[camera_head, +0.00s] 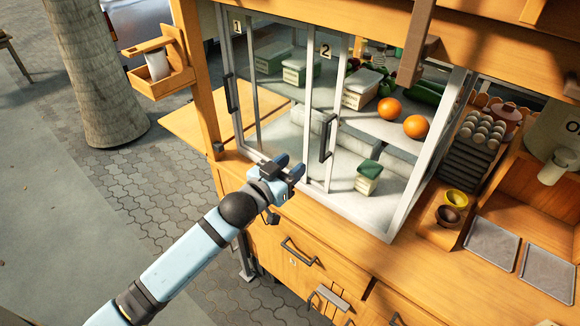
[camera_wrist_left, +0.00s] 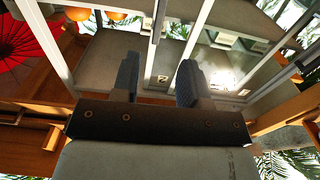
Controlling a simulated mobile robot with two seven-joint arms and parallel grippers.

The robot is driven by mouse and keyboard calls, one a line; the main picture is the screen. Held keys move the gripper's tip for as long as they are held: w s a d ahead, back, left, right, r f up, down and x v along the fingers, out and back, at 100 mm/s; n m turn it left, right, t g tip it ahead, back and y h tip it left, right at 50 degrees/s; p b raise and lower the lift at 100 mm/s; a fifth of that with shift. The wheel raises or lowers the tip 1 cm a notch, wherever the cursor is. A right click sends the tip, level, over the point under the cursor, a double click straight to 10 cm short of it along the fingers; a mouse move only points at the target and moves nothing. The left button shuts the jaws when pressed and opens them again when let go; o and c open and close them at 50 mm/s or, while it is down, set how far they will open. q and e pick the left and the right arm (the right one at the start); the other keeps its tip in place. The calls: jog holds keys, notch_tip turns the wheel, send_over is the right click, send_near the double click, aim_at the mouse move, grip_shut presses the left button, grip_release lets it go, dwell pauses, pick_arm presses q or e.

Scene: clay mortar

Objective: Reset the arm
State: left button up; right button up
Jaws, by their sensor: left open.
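My left gripper (camera_head: 290,168) is open and empty in the head view, in front of the lower part of a glass cabinet (camera_head: 340,200). Its two fingers also show apart in the left wrist view (camera_wrist_left: 158,82), with nothing between them. The cabinet's sliding doors have dark handles; the handle (camera_head: 327,138) of door 2 is just to the right of the gripper and above it. I cannot tell whether the fingers touch the door frame. My right gripper is not in view.
Inside the cabinet are two oranges (camera_head: 390,108), several boxes and a small green-topped box (camera_head: 368,178). Wooden drawers (camera_head: 300,260) are below. Two grey trays (camera_head: 493,247), a yellow bowl (camera_head: 456,199) and eggs (camera_head: 482,130) are on the right. Open paving (camera_head: 150,225) lies left.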

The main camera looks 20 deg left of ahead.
pick_arm(q)
jog(key=shift+f, duration=0.1)
jog(key=s+f+g+y+p, duration=0.1)
jog(key=s+f+g, duration=0.5)
jog(key=s+f, duration=1.7)
jog(key=shift+s+d+n+y, duration=0.35)
jog(key=shift+s+y, duration=0.35)
jog(key=shift+s, duration=0.4)
